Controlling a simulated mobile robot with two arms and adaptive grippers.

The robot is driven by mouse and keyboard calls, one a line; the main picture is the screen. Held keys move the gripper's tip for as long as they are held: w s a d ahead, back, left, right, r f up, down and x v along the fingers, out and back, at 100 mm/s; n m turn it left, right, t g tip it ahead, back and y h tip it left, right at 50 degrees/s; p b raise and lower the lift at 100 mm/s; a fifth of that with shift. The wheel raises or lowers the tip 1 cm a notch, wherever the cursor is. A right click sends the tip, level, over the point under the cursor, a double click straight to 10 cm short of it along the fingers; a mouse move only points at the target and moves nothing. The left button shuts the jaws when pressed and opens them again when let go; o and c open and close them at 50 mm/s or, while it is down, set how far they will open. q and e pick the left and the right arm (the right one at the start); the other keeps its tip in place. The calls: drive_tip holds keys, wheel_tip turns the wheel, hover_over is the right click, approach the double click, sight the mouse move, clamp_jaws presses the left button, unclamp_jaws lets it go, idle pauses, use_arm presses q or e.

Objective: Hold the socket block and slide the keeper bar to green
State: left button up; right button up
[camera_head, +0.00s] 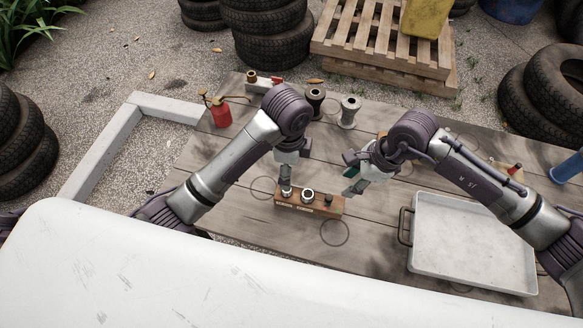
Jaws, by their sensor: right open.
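A long wooden block (310,202) with metal sockets standing in its top lies on the table in front of my arms. My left gripper (287,180) points down over its left end, by the left socket; I cannot tell whether it touches or grips anything. My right gripper (352,175) is open and empty, above and right of the block's right end. A small pale block (262,86) with a brass fitting and a red part lies at the table's back left.
A grey metal tray (470,245) lies at the right front. A red oil can (220,112) stands at the left, and two metal spools (348,112) stand at the back. A white surface (200,270) fills the foreground. The table is bare around the wooden block.

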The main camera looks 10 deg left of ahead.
sight(291, 197)
use_arm(q)
drive_tip(key=f, duration=0.9)
drive_tip(key=s+f, duration=0.1)
drive_tip(key=f, duration=0.3)
drive_tip(key=shift+d+f, duration=0.2)
drive_tip(key=shift+d, duration=0.05)
